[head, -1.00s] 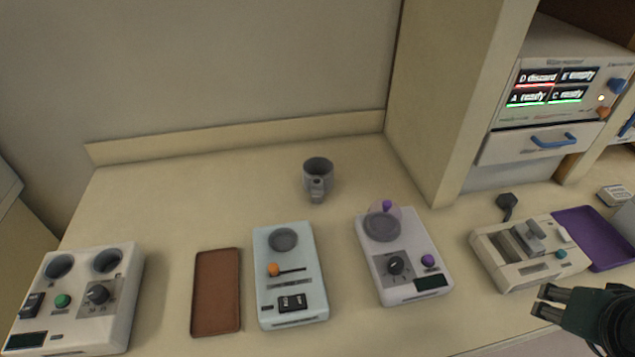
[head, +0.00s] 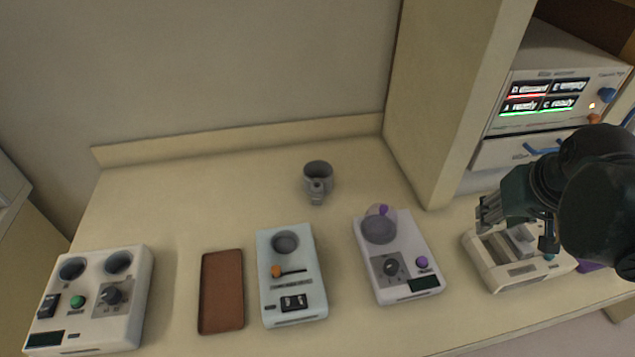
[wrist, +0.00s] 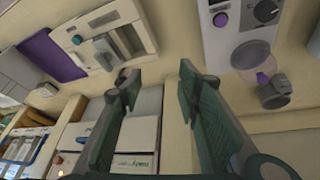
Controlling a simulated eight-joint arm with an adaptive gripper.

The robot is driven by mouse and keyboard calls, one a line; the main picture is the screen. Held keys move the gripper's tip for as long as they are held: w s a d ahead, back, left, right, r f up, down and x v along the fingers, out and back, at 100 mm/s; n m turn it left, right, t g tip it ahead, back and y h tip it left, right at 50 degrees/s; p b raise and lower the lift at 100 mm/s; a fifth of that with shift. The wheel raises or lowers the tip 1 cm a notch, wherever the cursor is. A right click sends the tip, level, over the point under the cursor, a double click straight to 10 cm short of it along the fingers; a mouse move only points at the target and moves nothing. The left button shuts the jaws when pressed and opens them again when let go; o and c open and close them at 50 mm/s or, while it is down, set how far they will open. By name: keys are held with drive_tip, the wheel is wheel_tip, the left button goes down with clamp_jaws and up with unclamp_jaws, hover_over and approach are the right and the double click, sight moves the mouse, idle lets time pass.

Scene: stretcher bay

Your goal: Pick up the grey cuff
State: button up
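The grey cuff (head: 318,174) is a short, hollow, cup-like piece with a stub on its near side. It stands upright on the counter behind the row of devices in the head view. In the wrist view, a grey rounded piece (wrist: 276,94) at the right looks like the same cuff, beside the purple-knobbed lid. My gripper (head: 490,212) is to the right of the cuff and well apart from it, over the cream device. The wrist view shows its two fingers (wrist: 158,88) spread, with nothing between them.
A white device with a purple-knobbed clear lid (head: 405,270) stands between cuff and gripper. A pale blue device (head: 268,300), brown tray (head: 222,290) and two-well device (head: 125,320) lie leftward. A cabinet wall (head: 430,110) rises at right. Counter around the cuff is clear.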

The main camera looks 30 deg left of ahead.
drive_tip(key=w+a+n+g+p, duration=0.1)
drive_tip(key=w+a+n+p, duration=0.15)
drive_tip(key=a, duration=0.45)
drive_tip(key=w+a+n+g+p, duration=0.1)
drive_tip(key=w+a, duration=0.2)
drive_tip(key=a, duration=0.5)
drive_tip(key=n+g+h+p, duration=0.1)
drive_tip(key=n+g+p, duration=0.2)
drive_tip(key=n+p, duration=0.45)
approach(308, 177)
wheel_tip(308, 177, down, 5)
drive_tip(key=shift+s+a+f+m, duration=0.1)
drive_tip(key=shift+f+m, duration=0.15)
drive_tip(key=shift+m, duration=0.15)
drive_tip(key=shift+f, duration=0.1)
drive_tip(key=shift+f, duration=1.15)
drive_tip(key=shift+f, duration=0.15)
